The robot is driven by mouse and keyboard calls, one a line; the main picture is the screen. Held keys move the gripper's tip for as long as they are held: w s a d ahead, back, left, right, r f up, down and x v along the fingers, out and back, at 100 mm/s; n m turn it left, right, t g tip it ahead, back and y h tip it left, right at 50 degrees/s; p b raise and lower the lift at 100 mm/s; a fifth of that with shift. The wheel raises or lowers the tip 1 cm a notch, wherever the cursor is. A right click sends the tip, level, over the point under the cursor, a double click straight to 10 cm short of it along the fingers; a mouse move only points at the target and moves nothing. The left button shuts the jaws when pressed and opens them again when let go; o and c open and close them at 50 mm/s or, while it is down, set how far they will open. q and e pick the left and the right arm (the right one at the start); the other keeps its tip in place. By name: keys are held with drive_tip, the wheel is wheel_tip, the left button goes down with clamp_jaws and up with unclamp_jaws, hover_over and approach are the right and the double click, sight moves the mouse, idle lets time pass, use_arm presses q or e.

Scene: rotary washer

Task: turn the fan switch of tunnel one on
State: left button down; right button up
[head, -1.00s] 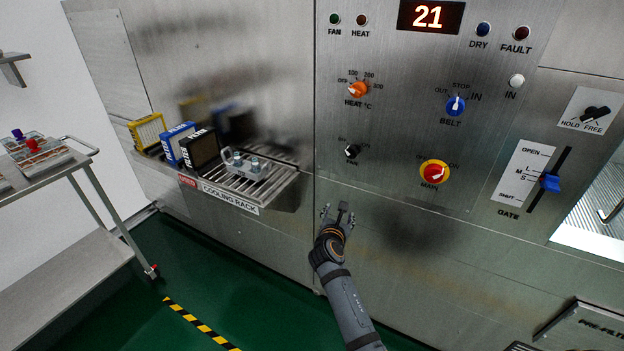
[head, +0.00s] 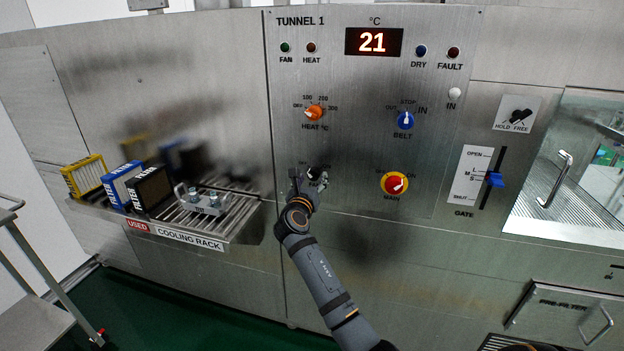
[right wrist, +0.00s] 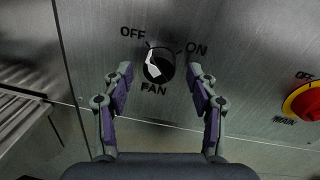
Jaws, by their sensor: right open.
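The fan switch is a small black rotary knob with a white pointer on the steel panel marked TUNNEL 1. In the right wrist view the fan switch (right wrist: 159,65) sits between OFF at its upper left and ON at its upper right, its white pointer tilted to the upper left, toward OFF. My right gripper (right wrist: 160,80) is open, its two fingers on either side of the knob and apart from it. In the head view the right gripper (head: 308,182) is at the fan switch (head: 318,172) and partly covers it. My left gripper is out of view.
The red and yellow MAIN switch (head: 395,184) is to the right, the orange HEAT knob (head: 314,112) above, and the blue BELT knob (head: 405,120) at upper right. The cooling rack (head: 185,238) juts out at left with filters and a metal part on it.

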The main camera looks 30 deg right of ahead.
drive_tip(key=shift+w+d, duration=0.25)
drive_tip(key=shift+w, duration=0.05)
drive_tip(key=c, duration=1.2)
